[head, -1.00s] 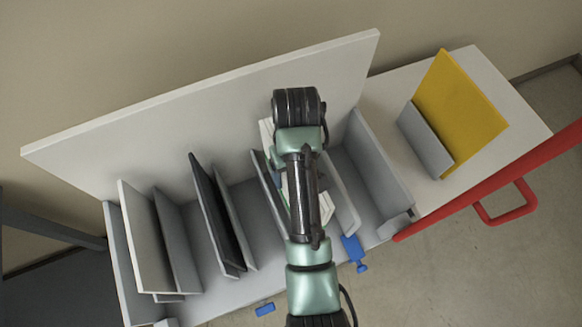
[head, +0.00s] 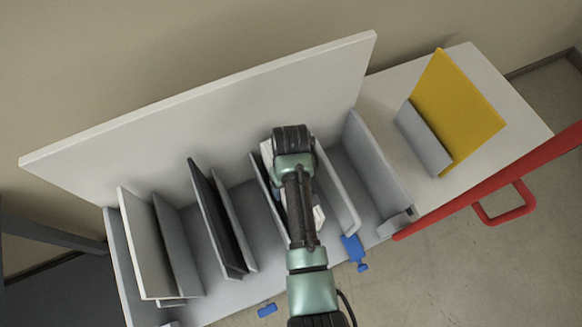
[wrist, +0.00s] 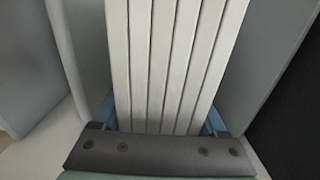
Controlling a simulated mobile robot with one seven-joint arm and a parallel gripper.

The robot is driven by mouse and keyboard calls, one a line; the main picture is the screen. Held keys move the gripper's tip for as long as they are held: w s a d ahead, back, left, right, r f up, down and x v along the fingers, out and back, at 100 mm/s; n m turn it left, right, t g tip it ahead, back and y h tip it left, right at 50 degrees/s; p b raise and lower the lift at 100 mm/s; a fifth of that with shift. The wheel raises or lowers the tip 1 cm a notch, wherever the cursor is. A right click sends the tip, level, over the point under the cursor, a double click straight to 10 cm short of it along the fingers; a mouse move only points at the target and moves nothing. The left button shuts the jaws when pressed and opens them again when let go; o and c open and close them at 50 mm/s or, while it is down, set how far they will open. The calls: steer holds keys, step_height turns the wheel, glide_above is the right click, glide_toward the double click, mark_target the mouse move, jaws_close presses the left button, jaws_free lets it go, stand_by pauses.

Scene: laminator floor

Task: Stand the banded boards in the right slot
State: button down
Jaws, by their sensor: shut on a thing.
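The banded boards (wrist: 170,60) are a stack of several white boards on edge, filling the middle of the wrist view. My gripper (wrist: 160,122) is shut on them, with a blue finger at each side of the stack. In the head view my arm hides most of the boards; a white corner (head: 319,215) shows right of the arm and another bit behind it. They are between two grey dividers of the grey rack (head: 228,284), right of its middle. I cannot tell whether their lower edge touches the rack floor. No band is clearly visible.
A dark board (head: 215,222) and a pale board (head: 143,245) stand in slots to the left. The rightmost bay (head: 365,203) is empty. A yellow board (head: 455,110) leans at the right.

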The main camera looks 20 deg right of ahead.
steer(key=shift+w, duration=0.1)
steer(key=shift+c, duration=1)
jaws_free()
steer(key=shift+f, duration=0.1)
step_height(320, 180, up, 12)
steer(key=shift+r, duration=0.15)
